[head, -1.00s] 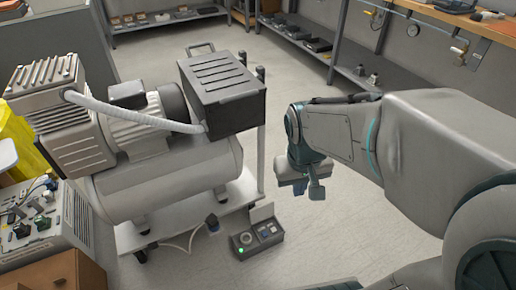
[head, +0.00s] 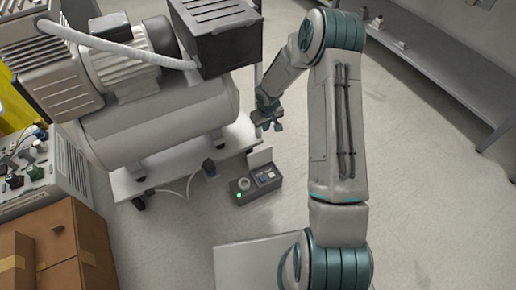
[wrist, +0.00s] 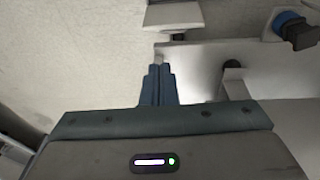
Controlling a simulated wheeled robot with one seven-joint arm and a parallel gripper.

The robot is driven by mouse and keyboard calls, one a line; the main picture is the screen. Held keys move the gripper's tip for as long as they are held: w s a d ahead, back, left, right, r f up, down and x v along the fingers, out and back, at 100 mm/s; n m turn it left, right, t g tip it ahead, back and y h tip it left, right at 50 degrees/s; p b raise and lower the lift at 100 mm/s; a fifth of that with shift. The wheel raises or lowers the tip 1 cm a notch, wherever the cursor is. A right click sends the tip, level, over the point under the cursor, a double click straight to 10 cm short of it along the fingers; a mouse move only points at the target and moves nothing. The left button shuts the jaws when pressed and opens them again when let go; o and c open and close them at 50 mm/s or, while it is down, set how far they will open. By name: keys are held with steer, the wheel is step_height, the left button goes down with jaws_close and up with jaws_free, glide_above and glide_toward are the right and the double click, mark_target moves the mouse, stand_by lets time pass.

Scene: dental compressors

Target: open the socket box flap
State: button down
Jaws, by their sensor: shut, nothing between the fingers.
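The socket box (head: 243,198) is a dark grey box on the floor beside the compressor cart. It has a lit green light, a round pale fitting and a small blue part on top. A pale panel (head: 259,157), which looks like the flap, stands up at its back edge. My gripper (head: 268,124) is above and behind the box in the head view, apart from it, pointing down. In the wrist view its blue-grey fingers (wrist: 158,85) are shut together and empty. I cannot identify the socket box surely in the wrist view.
The compressor tank (head: 165,125) sits on a white wheeled cart (head: 180,168) left of my gripper. A dark plug (head: 209,167) with a white cable is near the box. Cardboard boxes (head: 80,240) stand at lower left. The floor (head: 430,180) to the right is clear.

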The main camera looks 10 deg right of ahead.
steer(key=y, duration=0.1)
glide_above(258, 155)
steer(key=d, duration=0.1)
steer(key=s+d+x, duration=0.1)
steer(key=x, duration=0.6)
steer(key=b+x, duration=0.4)
steer(key=x, duration=0.6)
steer(key=shift+w+f+b, duration=0.25)
steer(key=shift+f+b, duration=0.1)
steer(key=shift+b, duration=0.05)
